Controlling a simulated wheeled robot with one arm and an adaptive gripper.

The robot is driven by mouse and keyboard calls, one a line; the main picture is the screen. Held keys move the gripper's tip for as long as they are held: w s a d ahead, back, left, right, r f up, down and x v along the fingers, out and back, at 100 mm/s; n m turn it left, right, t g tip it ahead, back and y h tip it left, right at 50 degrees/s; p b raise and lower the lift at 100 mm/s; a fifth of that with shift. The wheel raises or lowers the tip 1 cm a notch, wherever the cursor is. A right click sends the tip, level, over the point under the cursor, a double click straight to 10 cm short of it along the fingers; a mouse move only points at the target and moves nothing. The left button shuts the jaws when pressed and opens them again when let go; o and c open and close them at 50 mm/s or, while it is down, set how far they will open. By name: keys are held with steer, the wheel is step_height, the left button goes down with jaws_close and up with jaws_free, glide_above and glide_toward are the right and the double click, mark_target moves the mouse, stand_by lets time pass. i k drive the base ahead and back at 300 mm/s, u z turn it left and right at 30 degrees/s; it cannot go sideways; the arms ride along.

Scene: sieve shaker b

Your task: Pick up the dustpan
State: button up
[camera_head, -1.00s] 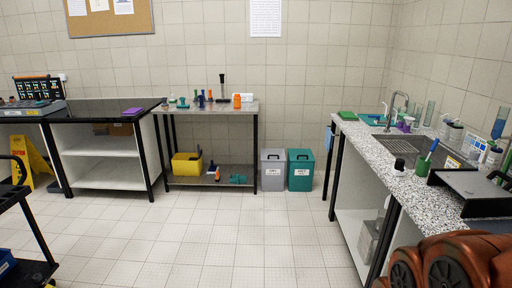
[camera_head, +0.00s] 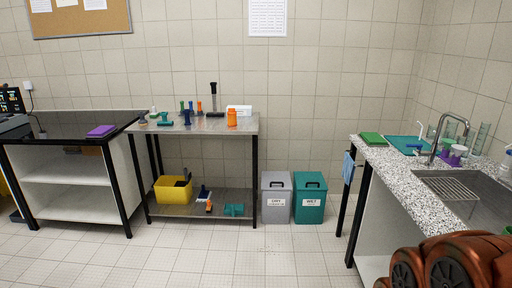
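I cannot be sure which thing is the dustpan. A flat teal piece (camera_head: 234,210) lies at the right of the steel table's lower shelf; it is too small to make out its shape well. A black item with a tall upright handle (camera_head: 214,98) stands at the back of the tabletop. Smaller brush-like items, one blue and white (camera_head: 203,193) and one orange (camera_head: 209,206), are on the lower shelf left of the teal piece. My arm's copper-coloured links show at the bottom right; my gripper is out of view.
The steel table (camera_head: 206,128) bears several small tools and an orange bottle (camera_head: 232,118). A yellow tub (camera_head: 173,190) sits on its lower shelf. Grey (camera_head: 276,215) and teal (camera_head: 309,212) bins stand to its right. A speckled sink counter (camera_head: 400,178) is at right. The middle floor is clear.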

mark_target(233, 210)
steer(key=i, duration=3.85)
steer(key=u, duration=2.9)
